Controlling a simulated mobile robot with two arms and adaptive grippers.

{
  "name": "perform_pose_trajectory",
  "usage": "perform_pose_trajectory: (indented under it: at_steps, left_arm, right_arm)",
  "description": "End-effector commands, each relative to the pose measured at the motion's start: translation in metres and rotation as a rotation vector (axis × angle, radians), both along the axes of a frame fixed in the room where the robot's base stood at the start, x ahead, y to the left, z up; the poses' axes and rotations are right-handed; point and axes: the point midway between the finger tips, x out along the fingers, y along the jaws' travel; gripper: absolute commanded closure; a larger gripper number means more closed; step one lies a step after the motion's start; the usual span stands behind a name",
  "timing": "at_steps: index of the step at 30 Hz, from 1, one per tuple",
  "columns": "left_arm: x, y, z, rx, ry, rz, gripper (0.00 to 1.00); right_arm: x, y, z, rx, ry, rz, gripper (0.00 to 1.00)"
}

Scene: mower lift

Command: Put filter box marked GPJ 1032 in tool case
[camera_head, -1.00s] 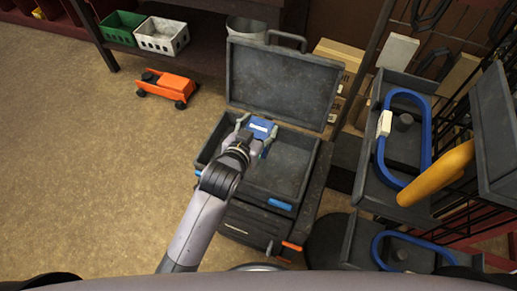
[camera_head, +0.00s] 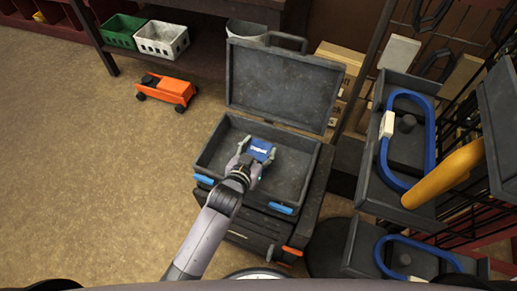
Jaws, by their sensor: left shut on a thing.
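The blue filter box (camera_head: 260,150) with a white label is held in my left gripper (camera_head: 256,160). The label is too small to read. The grey tool case (camera_head: 291,168) stands open, its lid (camera_head: 279,83) raised at the back. My left gripper is shut on the box, over the inside of the case's lower half. I cannot tell whether the box touches the case floor. My right gripper is not in view.
The case rests on a dark drawer unit (camera_head: 252,237). Racks with blue hoses (camera_head: 432,130) and a yellow cylinder (camera_head: 443,174) stand at right. An orange toy-like vehicle (camera_head: 166,90) is on the floor at left. A green crate (camera_head: 122,31) and white crate (camera_head: 162,38) are behind.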

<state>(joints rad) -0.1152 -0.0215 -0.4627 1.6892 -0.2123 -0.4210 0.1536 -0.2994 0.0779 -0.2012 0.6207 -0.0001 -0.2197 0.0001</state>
Motion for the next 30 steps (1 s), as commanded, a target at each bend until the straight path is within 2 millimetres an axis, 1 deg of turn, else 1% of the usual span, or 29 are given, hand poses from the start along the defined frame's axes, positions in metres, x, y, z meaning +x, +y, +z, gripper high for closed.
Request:
perform_pose_trajectory:
  at_steps: [1, 2, 10, 18, 22, 26, 30]
  left_arm:
    - [0.0, 0.0, -0.001, -0.001, -0.002, 0.0, 0.83]
    - [0.0, 0.0, -0.002, 0.0, 0.001, 0.0, 0.42]
    - [0.0, 0.0, -0.002, 0.0, 0.001, 0.0, 0.24]
    - [0.0, 0.0, -0.002, 0.0, 0.001, 0.0, 0.24]
    - [-0.002, 0.001, 0.002, 0.0, 0.001, 0.0, 0.24]
    - [-0.018, 0.007, 0.008, 0.0, 0.003, 0.0, 0.24]
    - [-0.044, 0.018, 0.02, -0.001, 0.003, 0.001, 0.24]
  right_arm:
    - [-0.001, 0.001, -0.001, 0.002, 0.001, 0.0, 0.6]
    - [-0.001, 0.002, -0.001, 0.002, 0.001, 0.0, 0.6]
    - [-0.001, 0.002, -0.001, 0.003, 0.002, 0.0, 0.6]
    - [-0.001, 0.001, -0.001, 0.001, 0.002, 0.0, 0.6]
    - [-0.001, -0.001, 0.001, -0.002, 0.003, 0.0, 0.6]
    - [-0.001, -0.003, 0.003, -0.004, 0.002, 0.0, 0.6]
    - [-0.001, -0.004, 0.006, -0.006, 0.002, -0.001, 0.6]
